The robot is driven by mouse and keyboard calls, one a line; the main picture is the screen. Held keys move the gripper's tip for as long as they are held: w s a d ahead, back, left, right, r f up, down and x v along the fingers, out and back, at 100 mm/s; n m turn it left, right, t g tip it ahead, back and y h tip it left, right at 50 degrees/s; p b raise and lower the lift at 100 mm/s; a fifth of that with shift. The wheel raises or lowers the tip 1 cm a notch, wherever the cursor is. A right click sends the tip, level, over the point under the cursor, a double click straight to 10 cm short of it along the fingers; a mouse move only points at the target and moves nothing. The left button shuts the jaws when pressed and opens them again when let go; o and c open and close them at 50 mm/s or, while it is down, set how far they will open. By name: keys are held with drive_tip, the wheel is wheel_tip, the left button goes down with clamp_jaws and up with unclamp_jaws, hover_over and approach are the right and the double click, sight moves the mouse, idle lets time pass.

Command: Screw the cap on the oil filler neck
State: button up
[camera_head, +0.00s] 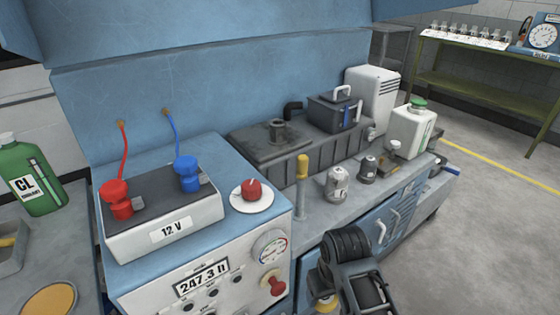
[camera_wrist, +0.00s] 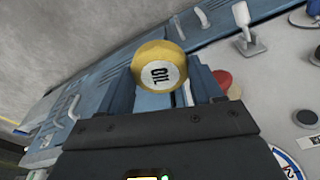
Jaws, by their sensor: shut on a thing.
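A yellow cap with a white label reading OIL (camera_wrist: 160,68) is between the fingers of my gripper (camera_wrist: 172,92) in the wrist view. My gripper is shut on it, with the labelled face toward the wrist camera. In the head view, part of the yellow cap (camera_head: 324,304) shows at the bottom edge beside my dark arm.
A 12 V battery box (camera_head: 165,228) with red and blue clamps stands left. A yellow-topped post (camera_head: 302,172), grey canisters (camera_head: 338,184) and a white jug (camera_head: 412,130) line the bench. A black box (camera_head: 335,112) sits right of the neck. The floor at right is clear.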

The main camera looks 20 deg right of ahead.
wheel_tip(320, 180, up, 5)
drive_tip(key=p, duration=0.3)
drive_tip(key=shift+p, duration=0.4)
drive_tip(key=shift+w+f+b, duration=0.15)
drive_tip(key=shift+f+b, duration=0.05)
drive_tip(key=shift+b, duration=0.1)
